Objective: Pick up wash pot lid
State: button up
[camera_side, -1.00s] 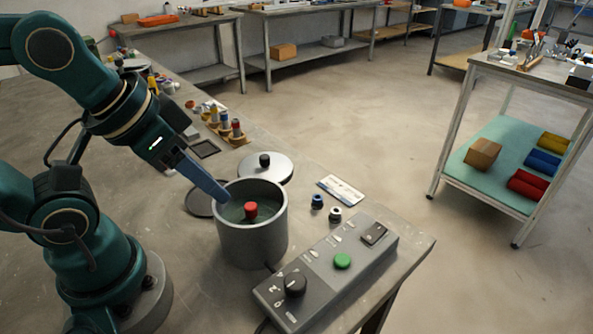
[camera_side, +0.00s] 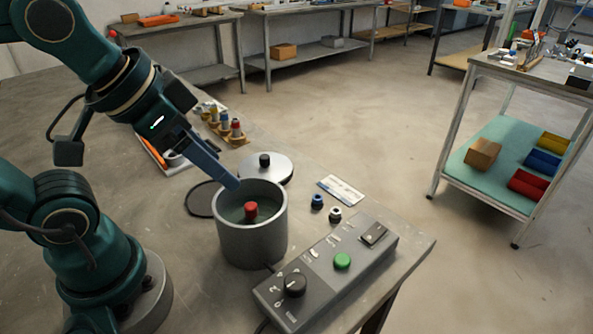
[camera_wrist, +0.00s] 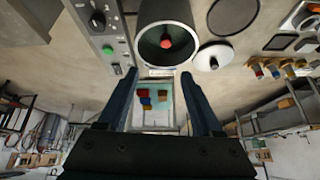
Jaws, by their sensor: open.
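The wash pot lid (camera_side: 272,171) is a round, pale metal disc with a black knob (camera_side: 264,160). It lies flat on the bench behind the pot, and it also shows in the wrist view (camera_wrist: 222,52). The grey wash pot (camera_side: 252,238) stands open with a red-topped piece (camera_side: 250,210) inside it. My gripper (camera_side: 232,184) is near the pot's far rim, left of the lid and apart from its knob. In the wrist view its two blue fingers (camera_wrist: 160,75) are spread with nothing between them.
A control box (camera_side: 325,265) with a black dial and green button sits right of the pot. Two small fittings (camera_side: 326,208) and a printed card (camera_side: 341,190) lie near the lid. A rack of coloured bottles (camera_side: 226,127) stands farther back.

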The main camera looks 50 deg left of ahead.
jog(key=w+a+r, duration=0.3)
jog(key=w, duration=0.5)
jog(key=n+g, duration=0.1)
jog(key=g, duration=0.4)
send_over(264, 156)
jog(key=f, duration=1.3)
jog(key=shift+s+f, duration=0.35)
jog(key=shift+s, duration=0.05)
jog(key=f, duration=0.3)
jog(key=shift+w, duration=0.2)
jog(key=shift+w+f, duration=0.1)
jog(key=shift+f, duration=0.6)
grip_shut()
